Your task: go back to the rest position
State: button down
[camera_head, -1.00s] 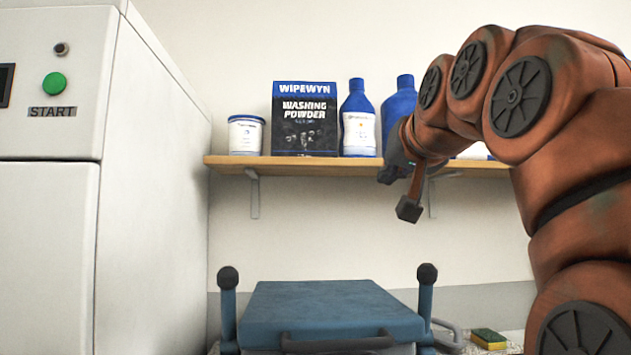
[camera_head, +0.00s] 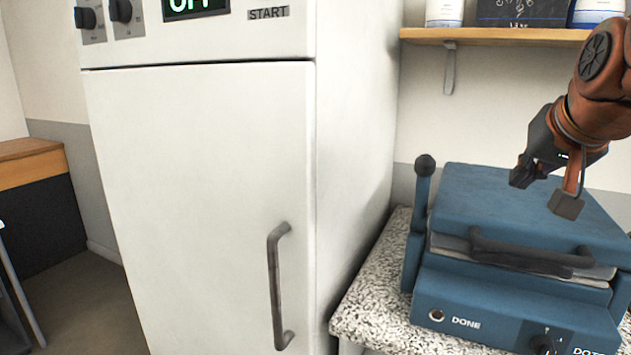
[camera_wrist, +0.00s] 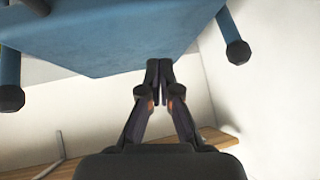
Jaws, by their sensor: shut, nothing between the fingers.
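My gripper (camera_head: 522,174) hangs at the right in the head view, above and in front of the blue press-like machine (camera_head: 470,290) with its lid down. The gripper is shut and empty. In the wrist view its two dark fingers (camera_wrist: 160,80) meet at the tips. The blue lid (camera_wrist: 110,30) fills the top of that view, apart from the fingers as far as I can tell. Part of my arm runs out of the head view at the right edge.
A tall white cabinet (camera_head: 200,190) with a grey handle (camera_head: 277,285) stands left of the machine. The speckled counter (camera_head: 365,310) holds the machine. A wooden shelf (camera_head: 490,37) with containers is above. A wooden-topped dark unit (camera_head: 35,165) and open floor (camera_head: 75,300) are at the far left.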

jog(key=s+a+f+n+g+y+p, duration=0.25)
jog(key=s+a+f+g+p, duration=0.35)
jog(key=s+a+f+p, duration=0.5)
jog(key=s+a+f+n+g+p, duration=0.1)
jog(key=s+f+g+p, duration=0.1)
jog(key=s+f, duration=0.2)
jog(key=s+a+f+n+g+h+p, duration=0.1)
jog(key=s+f, duration=0.3)
jog(key=s, duration=0.5)
jog(key=shift+f+g+p, duration=0.35)
jog(key=shift+g+p, duration=0.3)
jog(key=shift+g, duration=0.25)
jog(key=shift+s, duration=0.1)
